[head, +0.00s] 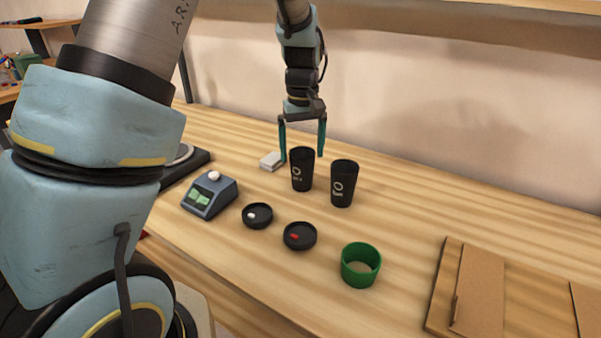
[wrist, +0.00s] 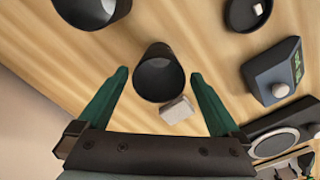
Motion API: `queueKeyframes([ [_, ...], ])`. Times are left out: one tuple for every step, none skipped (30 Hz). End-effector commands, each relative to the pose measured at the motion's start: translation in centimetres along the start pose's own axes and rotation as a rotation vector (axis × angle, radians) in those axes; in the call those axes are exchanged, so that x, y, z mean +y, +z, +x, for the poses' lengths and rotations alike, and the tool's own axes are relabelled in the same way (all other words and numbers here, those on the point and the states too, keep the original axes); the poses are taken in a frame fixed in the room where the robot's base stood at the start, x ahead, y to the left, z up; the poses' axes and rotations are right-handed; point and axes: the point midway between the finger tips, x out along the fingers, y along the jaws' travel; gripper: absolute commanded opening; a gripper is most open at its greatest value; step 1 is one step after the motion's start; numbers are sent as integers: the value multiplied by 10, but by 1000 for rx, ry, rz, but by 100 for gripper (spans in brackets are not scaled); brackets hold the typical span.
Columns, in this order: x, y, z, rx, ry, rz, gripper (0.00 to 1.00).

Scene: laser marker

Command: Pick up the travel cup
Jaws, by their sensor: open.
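Two black travel cups with pale markings stand upright on the wooden table. The left cup (head: 302,170) is below and between the fingers of my gripper (head: 303,155); the right cup (head: 343,184) stands just beside it. In the wrist view, the left cup (wrist: 159,75) has its open mouth between the green fingertips of my gripper (wrist: 158,73), with space on both sides. The other cup (wrist: 92,8) is at the top left of that view. My gripper is open and holds nothing. I cannot tell how far the fingertips reach below the rim.
A small control box (head: 210,194) is at the left. Cardboard pieces (head: 478,290) lie at the right.

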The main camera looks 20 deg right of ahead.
Motion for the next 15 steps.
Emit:
queueKeyframes([
  [0, 0, 3, -1, -1, 0, 100],
  [0, 0, 5, 0, -1, 0, 100],
  [0, 0, 7, 0, -1, -1, 100],
  [0, -1, 9, -1, -1, -1, 100],
  [0, -1, 12, -2, -1, -1, 100],
  [-1, -2, 17, -2, -2, -2, 100],
  [-1, -2, 22, -3, -2, -3, 100],
  [-1, -3, 26, -3, -2, -3, 100],
  [-1, -4, 33, -2, -3, -2, 100],
  [-1, -5, 37, -2, -3, -2, 100],
  [-1, -5, 42, -2, -2, -2, 100],
  [0, -5, 47, -1, -1, -2, 100],
  [0, -5, 49, -1, -1, -2, 100],
  [0, -5, 52, -1, 0, -2, 100],
  [0, -5, 54, 0, 1, -2, 100],
])
